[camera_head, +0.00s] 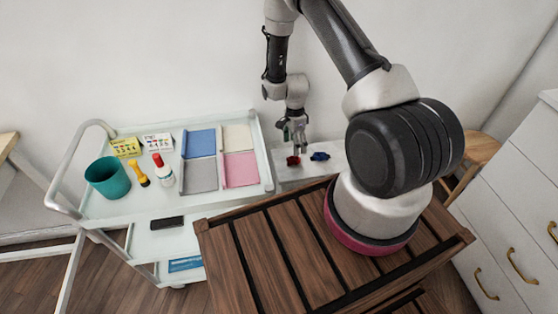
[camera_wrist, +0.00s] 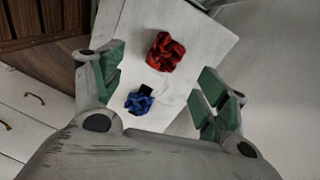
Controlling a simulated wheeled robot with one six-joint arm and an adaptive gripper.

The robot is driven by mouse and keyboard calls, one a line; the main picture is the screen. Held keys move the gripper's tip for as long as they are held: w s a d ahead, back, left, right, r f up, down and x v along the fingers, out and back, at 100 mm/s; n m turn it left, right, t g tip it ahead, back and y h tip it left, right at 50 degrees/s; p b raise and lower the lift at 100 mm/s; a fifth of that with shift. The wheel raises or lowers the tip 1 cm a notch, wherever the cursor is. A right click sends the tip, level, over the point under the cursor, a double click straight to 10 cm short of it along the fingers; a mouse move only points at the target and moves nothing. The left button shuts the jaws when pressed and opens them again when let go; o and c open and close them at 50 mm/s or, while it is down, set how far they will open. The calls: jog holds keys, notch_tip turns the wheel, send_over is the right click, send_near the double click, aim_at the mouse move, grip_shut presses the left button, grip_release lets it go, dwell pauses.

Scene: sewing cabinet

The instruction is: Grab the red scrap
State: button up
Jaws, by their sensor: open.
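The red scrap (camera_wrist: 165,51) is a crumpled piece of cloth on a white surface (camera_wrist: 195,20). In the wrist view it lies beyond and between my open fingers. My gripper (camera_wrist: 163,92) has green finger pads spread wide apart with nothing between them. In the head view my gripper (camera_head: 293,140) points down just above the red scrap (camera_head: 293,160). A blue scrap (camera_wrist: 138,101) lies on the same surface, apart from the red one. In the head view the blue scrap (camera_head: 320,156) sits just right of the red scrap.
A white trolley (camera_head: 120,205) stands left, holding a teal cup (camera_head: 107,177), a red-capped bottle (camera_head: 163,172), a yellow tool (camera_head: 139,173) and a divided tray (camera_head: 219,160). A slatted wooden top (camera_head: 270,262) is in front. White drawers (camera_head: 520,215) and a wooden stool (camera_head: 480,150) stand right.

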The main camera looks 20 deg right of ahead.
aim_at(294, 158)
jog(key=shift+w+m+t, duration=0.3)
jog(key=shift+w+m, duration=0.15)
jog(key=shift+m, duration=0.45)
jog(key=shift+f, duration=0.15)
jog(key=shift+m, duration=0.3)
jog(key=f, duration=0.5)
jog(key=s+f, duration=0.1)
jog(key=f, duration=0.1)
jog(key=shift+d+f, duration=0.1)
jog(key=shift+f, duration=0.15)
jog(key=c, duration=0.7)
